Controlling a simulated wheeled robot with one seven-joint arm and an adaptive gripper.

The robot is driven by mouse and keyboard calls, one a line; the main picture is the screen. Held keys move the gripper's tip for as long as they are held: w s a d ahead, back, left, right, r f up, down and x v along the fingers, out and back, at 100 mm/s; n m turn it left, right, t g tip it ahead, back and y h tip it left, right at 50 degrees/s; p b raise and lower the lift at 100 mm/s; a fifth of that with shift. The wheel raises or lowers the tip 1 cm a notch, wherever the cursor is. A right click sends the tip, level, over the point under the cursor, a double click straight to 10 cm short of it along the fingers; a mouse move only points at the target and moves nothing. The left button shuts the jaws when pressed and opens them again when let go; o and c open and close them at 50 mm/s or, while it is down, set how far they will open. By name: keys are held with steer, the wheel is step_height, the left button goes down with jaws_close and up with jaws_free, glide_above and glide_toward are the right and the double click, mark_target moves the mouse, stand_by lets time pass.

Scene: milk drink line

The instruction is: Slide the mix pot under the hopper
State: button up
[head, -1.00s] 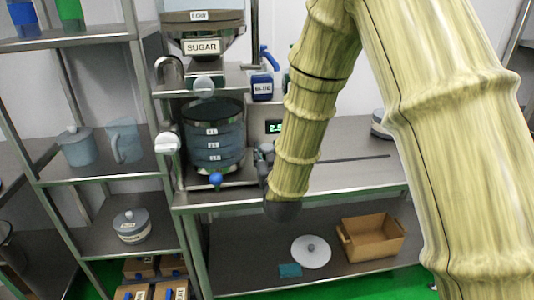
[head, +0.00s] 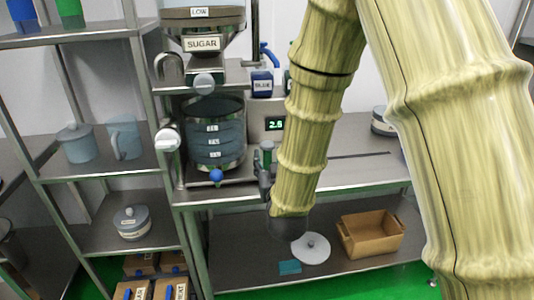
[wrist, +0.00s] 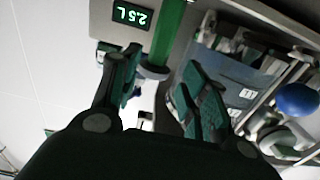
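The mix pot (head: 214,158), a dark see-through vessel with labelled bands and a blue knob low in front, stands upright on the counter below the hopper (head: 203,30) marked SUGAR. It also shows at the right of the wrist view (wrist: 232,82). A green upright handle (head: 266,150) is at the pot's right side; its join to the pot is not clear. My gripper (head: 265,170) is just right of the pot, by this handle. In the wrist view, its fingers (wrist: 160,85) are apart, with the green handle (wrist: 170,30) beyond the gap. Contact cannot be told.
A display (head: 274,124) reading 2.5 stands behind the handle. A blue jug (head: 262,84) sits on the shelf above. A white disc (head: 312,250) and a brown box (head: 370,236) lie on the lower shelf. The counter (head: 360,172) to the right is mostly clear.

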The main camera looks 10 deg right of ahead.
steer(key=shift+s+a, duration=0.1)
steer(key=shift+s, duration=2.85)
steer(key=shift+f, duration=0.1)
steer(key=s+d+f+g+p, duration=0.1)
steer(key=s+f+g+p, duration=0.2)
steer(key=f, duration=0.5)
steer(key=s+d+f+g, duration=0.2)
steer(key=s+f+g, duration=0.15)
steer(key=f, duration=0.55)
steer(key=s+d+f+g+p, duration=0.1)
steer(key=s+f+g+p, duration=0.2)
steer(key=f, duration=0.5)
steer(key=s+d+f+g, duration=0.1)
steer(key=s+f, duration=0.3)
steer(key=s, duration=0.4)
steer(key=s+d+f+g+p, duration=0.1)
steer(key=s+f+g, duration=0.3)
steer(key=s, duration=0.5)
steer(key=s+d+f+g+y+p, duration=0.1)
steer(key=s+d+f+g, duration=0.1)
steer(key=s+f, duration=0.4)
steer(key=s+g, duration=0.1)
steer(key=s, duration=0.2)
steer(key=shift+f, duration=0.2)
